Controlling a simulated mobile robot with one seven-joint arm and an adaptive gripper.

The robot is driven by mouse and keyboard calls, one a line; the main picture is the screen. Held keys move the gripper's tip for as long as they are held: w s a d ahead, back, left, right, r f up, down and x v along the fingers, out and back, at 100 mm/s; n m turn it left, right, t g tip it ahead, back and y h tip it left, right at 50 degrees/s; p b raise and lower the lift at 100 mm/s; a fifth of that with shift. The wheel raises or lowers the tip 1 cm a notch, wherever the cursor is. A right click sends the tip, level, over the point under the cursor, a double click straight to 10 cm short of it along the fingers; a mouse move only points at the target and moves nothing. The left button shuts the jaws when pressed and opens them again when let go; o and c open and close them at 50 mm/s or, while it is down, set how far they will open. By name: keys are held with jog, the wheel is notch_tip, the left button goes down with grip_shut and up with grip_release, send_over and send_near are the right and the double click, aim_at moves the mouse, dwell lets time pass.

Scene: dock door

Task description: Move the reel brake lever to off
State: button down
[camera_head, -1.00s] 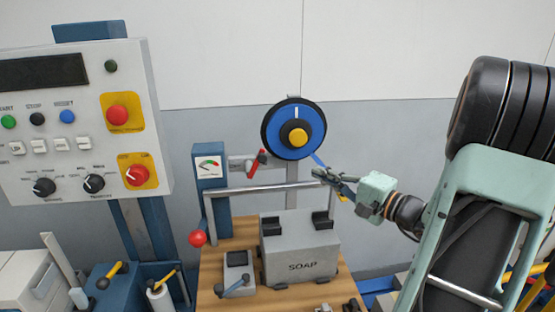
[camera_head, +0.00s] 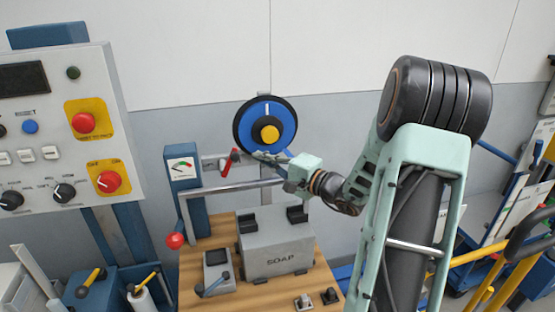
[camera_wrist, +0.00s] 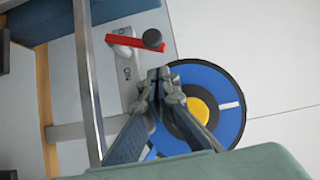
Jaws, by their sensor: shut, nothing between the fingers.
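The reel brake lever is a red bar (camera_head: 229,163) with a dark round knob, on a grey plate left of and below the blue reel (camera_head: 284,120). In the head view it leans slightly right of upright. In the wrist view the red lever (camera_wrist: 122,43) lies across the plate (camera_wrist: 150,20), beyond my fingertips. An "ON" label shows between lever and fingertips; I see no "OFF" label. My gripper (camera_head: 258,155) is shut and empty, just below the reel and right of the lever. In the wrist view my gripper (camera_wrist: 158,74) overlaps the reel's edge and appears apart from the lever.
A metal rail (camera_head: 235,187) runs below the lever. A gauge post (camera_head: 185,195) with a red ball knob (camera_head: 175,241) stands left. A grey SOAP box (camera_head: 280,258) sits below on the wooden top. A control panel (camera_head: 90,150) is at far left.

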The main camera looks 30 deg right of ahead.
jog(key=shift+w+a+p, duration=0.15)
jog(key=shift+w+a, duration=0.1)
jog(key=shift+a, duration=0.5)
jog(key=shift+w+a+p, duration=0.15)
jog(key=shift+w+a, duration=0.05)
jog(key=shift+a, duration=0.55)
jog(key=shift+a+r+n+b, duration=0.15)
jog(key=shift+a+n+b, duration=0.05)
jog(key=shift+n+b, duration=0.15)
